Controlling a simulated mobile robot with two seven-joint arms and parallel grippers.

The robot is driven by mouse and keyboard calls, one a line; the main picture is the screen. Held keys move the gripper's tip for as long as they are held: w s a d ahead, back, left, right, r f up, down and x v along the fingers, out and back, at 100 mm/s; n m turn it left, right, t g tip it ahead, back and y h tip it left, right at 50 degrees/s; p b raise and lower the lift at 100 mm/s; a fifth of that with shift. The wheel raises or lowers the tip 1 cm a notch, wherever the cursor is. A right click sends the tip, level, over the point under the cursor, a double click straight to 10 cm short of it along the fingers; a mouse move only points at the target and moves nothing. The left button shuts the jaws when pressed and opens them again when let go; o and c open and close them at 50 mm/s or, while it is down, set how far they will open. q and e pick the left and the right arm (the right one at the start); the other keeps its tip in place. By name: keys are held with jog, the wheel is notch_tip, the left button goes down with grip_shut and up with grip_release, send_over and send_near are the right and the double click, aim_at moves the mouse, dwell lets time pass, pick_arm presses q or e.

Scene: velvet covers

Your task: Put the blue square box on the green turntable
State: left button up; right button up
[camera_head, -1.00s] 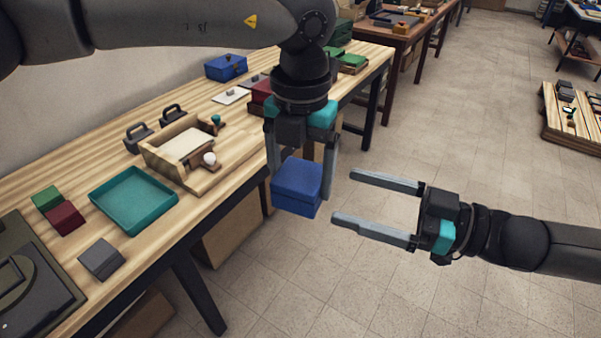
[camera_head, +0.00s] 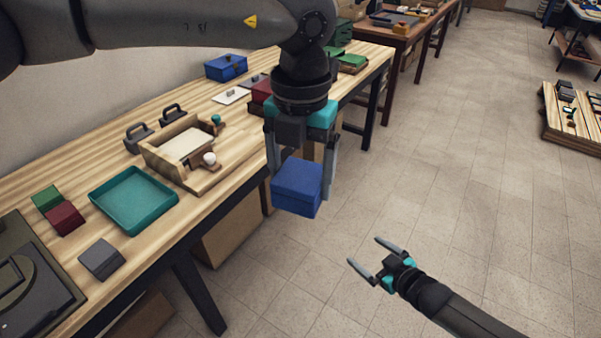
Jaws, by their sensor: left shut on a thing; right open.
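The blue square box (camera_head: 297,188) hangs in the air in front of the table edge, above the floor. My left gripper (camera_head: 300,180) points down and is shut on it, one finger on each side. My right gripper (camera_head: 364,251) is open and empty, low over the floor to the right of the table, apart from the box. An olive-green piece with a dark flat part (camera_head: 40,285) is cut off at the lower left; I cannot tell whether it is the green turntable.
The wooden table (camera_head: 165,228) holds a teal tray (camera_head: 133,202), a grey block (camera_head: 101,259), green and dark red blocks (camera_head: 65,218), a wooden frame (camera_head: 185,150) and another blue box with a clasp (camera_head: 226,67).

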jog(key=s+d+f+m+g+h, duration=0.3)
jog(key=s+f+g+h, duration=0.1)
jog(key=s+f, duration=1.25)
jog(key=s+a+f+g, duration=0.1)
jog(key=s+f+g, duration=0.1)
jog(key=s, duration=0.6)
jog(key=s+a+f+m+g, duration=0.1)
jog(key=s+f, duration=0.3)
jog(key=s, duration=0.5)
jog(key=s+a+f+g, duration=0.2)
jog(key=s+f+g, duration=0.1)
jog(key=s, duration=0.6)
jog(key=shift+a+f+m+g+h, duration=0.3)
jog(key=shift+a+f+h, duration=0.1)
